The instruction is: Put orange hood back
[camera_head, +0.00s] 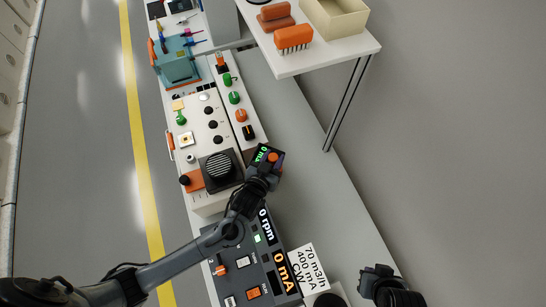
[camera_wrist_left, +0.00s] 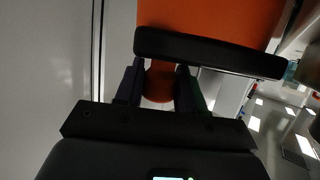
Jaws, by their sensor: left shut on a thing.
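In the left wrist view a large orange body with a black lower bar, seemingly the orange hood (camera_wrist_left: 210,18), fills the top of the picture. My left gripper's fingers (camera_wrist_left: 160,88) are shut on a round orange part under that bar. The hood's far side is out of frame. My right gripper (camera_head: 376,275) is at the lower right, dark and small; its jaws are unclear.
A panel with knobs and a black grille (camera_head: 218,169) lies left of my left gripper. A grey panel with displays (camera_head: 255,275) is below it. The right floor is clear.

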